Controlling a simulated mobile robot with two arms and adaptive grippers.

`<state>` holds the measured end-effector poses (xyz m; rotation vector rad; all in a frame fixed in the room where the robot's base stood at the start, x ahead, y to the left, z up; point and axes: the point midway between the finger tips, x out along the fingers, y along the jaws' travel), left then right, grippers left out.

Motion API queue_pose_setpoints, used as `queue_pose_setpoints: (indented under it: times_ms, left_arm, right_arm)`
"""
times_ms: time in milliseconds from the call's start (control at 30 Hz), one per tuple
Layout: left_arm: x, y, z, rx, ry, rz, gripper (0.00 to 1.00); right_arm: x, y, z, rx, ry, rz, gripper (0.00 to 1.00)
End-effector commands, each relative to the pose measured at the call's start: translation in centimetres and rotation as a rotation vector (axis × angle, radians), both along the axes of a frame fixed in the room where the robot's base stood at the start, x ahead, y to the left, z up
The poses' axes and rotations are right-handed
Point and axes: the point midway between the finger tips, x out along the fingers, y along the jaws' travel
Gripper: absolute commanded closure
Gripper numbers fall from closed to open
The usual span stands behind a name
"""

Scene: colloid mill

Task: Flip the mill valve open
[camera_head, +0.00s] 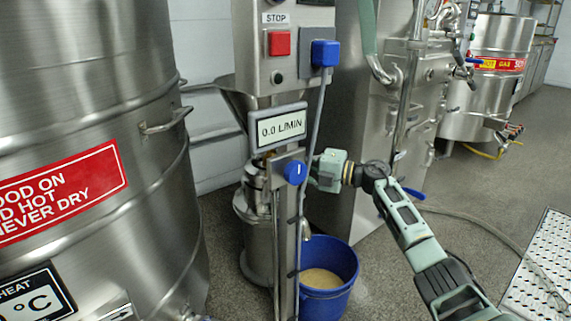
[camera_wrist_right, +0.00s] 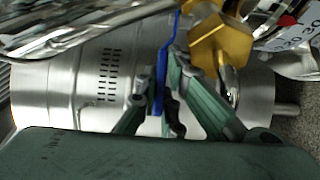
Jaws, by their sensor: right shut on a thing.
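The mill valve shows in the right wrist view as a brass body (camera_wrist_right: 218,45) with a thin blue lever (camera_wrist_right: 161,72). My right gripper (camera_wrist_right: 166,84) has its green fingers on either side of the blue lever and is shut on it. In the head view my right gripper (camera_head: 328,170) reaches in from the right, beside the mill's post below the display. The valve and fingertips are hard to make out there. The flow display (camera_head: 281,128) reads 0.0 L/MIN. My left gripper is not in view.
A blue bucket (camera_head: 345,272) with tan contents stands on the floor beside the mill. A round blue knob (camera_head: 295,172) sits on the post near my gripper. A large steel kettle (camera_head: 90,110) fills the left. A hose lies on the floor at right.

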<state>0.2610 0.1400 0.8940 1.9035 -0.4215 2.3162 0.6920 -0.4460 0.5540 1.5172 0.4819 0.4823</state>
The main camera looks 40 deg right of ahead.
Motion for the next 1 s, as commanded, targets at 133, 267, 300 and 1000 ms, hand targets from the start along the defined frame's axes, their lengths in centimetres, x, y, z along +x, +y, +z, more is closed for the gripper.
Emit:
queue_pose_setpoints:
  times_ms: [133, 267, 300, 1000]
  left_arm:
    - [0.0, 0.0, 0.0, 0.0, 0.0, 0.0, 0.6]
    - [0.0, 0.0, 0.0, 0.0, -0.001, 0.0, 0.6]
    - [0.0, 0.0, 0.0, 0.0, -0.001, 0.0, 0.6]
    - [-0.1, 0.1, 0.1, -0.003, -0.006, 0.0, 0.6]
  right_arm:
    - [0.0, 0.0, -0.1, -0.003, 0.0, 0.003, 1.0]
    - [0.0, 0.0, -0.1, -0.004, 0.0, 0.002, 1.0]
    - [0.0, 0.0, -0.1, -0.004, 0.0, 0.002, 1.0]
    - [-1.1, -0.9, -0.2, -0.005, 0.003, -0.001, 0.73]
